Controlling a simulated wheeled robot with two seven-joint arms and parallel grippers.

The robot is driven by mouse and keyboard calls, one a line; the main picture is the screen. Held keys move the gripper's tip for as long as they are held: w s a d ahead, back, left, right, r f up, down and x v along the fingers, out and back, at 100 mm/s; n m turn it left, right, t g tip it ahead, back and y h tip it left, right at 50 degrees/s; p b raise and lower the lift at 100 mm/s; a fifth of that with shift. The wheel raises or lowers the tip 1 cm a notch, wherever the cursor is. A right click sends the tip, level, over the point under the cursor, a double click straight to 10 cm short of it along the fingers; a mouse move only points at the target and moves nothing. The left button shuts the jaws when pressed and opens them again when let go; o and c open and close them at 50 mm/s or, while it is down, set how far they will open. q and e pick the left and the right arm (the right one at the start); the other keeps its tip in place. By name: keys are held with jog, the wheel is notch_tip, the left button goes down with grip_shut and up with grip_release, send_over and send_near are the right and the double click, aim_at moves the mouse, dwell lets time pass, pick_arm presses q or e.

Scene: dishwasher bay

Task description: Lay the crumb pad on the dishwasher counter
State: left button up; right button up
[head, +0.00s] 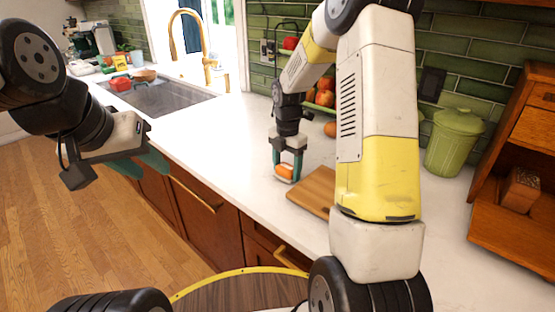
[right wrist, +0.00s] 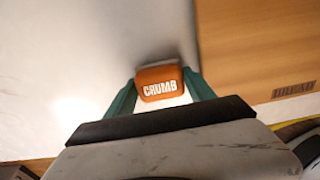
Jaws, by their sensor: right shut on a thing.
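The crumb pad (right wrist: 160,84) is an orange block with white lettering "CRUMB" and a pale edge. My right gripper (right wrist: 160,98) is shut on it, one finger on each side. In the head view the pad (head: 285,171) is between the fingers of the right gripper (head: 286,168), low over the white counter (head: 235,140). I cannot tell whether the pad touches the counter. My left gripper (head: 145,163) is at the left, over the floor in front of the cabinets, and its fingers look empty. Whether its fingers are apart is unclear.
A wooden cutting board (head: 312,190) lies just right of the pad. A sink (head: 160,95) with a gold faucet (head: 190,45) is at the far left. A green canister (head: 454,142) and a wooden shelf unit (head: 520,140) stand right. The counter between sink and pad is clear.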

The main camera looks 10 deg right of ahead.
aim_at(287, 167)
jog(key=shift+f, duration=0.2)
jog(key=o, duration=1.3)
notch_tip(287, 167, up, 12)
jog(key=s+r+m+t, duration=0.3)
jog(key=s+r+m, duration=0.6)
jog(key=s+m, duration=0.15)
jog(key=s+m+t, duration=0.1)
jog(key=s+m, duration=0.3)
jog(key=s+a+m+t+y, duration=0.1)
jog(key=s+m, duration=0.4)
jog(key=s+a+r+m+t+y, duration=0.1)
jog(key=s+m, duration=0.3)
jog(key=m, duration=0.1)
jog(key=shift+s+a+m, duration=0.15)
jog(key=shift+s+m, duration=0.1)
jog(key=shift+s, duration=0.15)
